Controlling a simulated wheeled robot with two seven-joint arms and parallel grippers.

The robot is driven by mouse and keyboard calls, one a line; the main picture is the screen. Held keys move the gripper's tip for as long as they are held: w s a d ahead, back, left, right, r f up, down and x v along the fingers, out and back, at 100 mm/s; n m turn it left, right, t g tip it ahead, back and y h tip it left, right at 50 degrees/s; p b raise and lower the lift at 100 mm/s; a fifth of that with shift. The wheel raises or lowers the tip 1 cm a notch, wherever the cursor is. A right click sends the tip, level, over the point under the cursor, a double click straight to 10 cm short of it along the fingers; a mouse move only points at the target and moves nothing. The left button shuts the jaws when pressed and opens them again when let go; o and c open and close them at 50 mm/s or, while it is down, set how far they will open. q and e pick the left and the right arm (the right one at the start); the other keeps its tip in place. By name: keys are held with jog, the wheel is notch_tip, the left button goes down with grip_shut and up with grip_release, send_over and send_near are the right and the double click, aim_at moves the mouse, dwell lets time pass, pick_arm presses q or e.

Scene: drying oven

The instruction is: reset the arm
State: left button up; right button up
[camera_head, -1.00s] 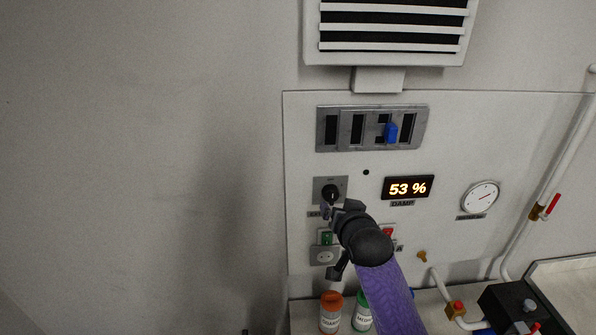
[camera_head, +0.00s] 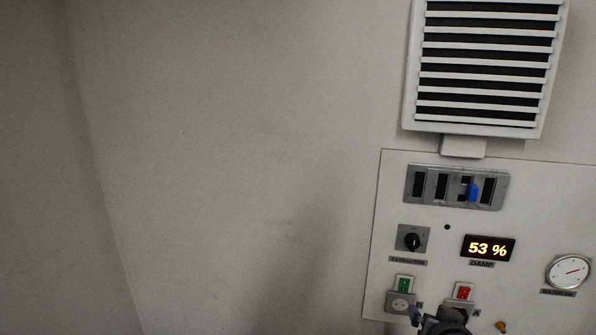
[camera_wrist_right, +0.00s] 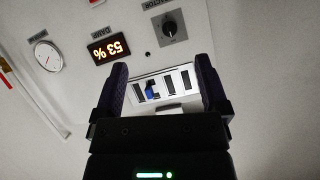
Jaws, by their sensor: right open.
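My right gripper (camera_head: 438,318) is at the bottom edge of the head view, below the extractor knob and close to the red and green switches; its arm is cut off by the frame. In the right wrist view, my right gripper (camera_wrist_right: 160,75) has its two dark fingers spread apart with nothing between them. The slotted plate with the blue lever (camera_wrist_right: 152,92) shows behind the gap, upside down. My left gripper is not in view.
The wall panel (camera_head: 392,235) carries a slotted plate with a blue lever (camera_head: 473,193), an extractor knob (camera_head: 412,241), a damp display (camera_head: 487,248) reading 53 % and a gauge (camera_head: 568,271). A louvred vent (camera_head: 482,78) is above. The wall at left is bare.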

jog(key=s+a+f+n+g+y, duration=0.1)
jog(key=s+a+f+n+g, duration=0.15)
jog(key=s, duration=0.65)
jog(key=s+a+f+n+g+y, duration=0.15)
jog(key=s+a+f+g, duration=0.25)
jog(key=s, duration=0.5)
jog(key=s+a+f+n+g+y, duration=0.1)
jog(key=s+a+f+n+g, duration=0.2)
jog(key=s, duration=0.6)
jog(key=s+f+g+b, duration=0.15)
jog(key=f+b, duration=0.85)
jog(key=f, duration=1.1)
jog(key=s+f+b, duration=0.3)
jog(key=f+b, duration=0.8)
jog(key=f, duration=0.9)
pick_arm(q)
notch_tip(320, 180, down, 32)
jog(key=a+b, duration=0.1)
jog(key=b, duration=1)
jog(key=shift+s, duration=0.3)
pick_arm(e)
jog(key=s+d+f, duration=0.1)
jog(key=s+f, duration=0.5)
jog(key=f, duration=0.4)
jog(key=s+d+f+g, duration=0.1)
jog(key=s+d+f, duration=0.1)
jog(key=s+f, duration=0.4)
notch_tip(320, 180, down, 4)
jog(key=shift+n+h, duration=0.3)
jog(key=shift+h, duration=0.15)
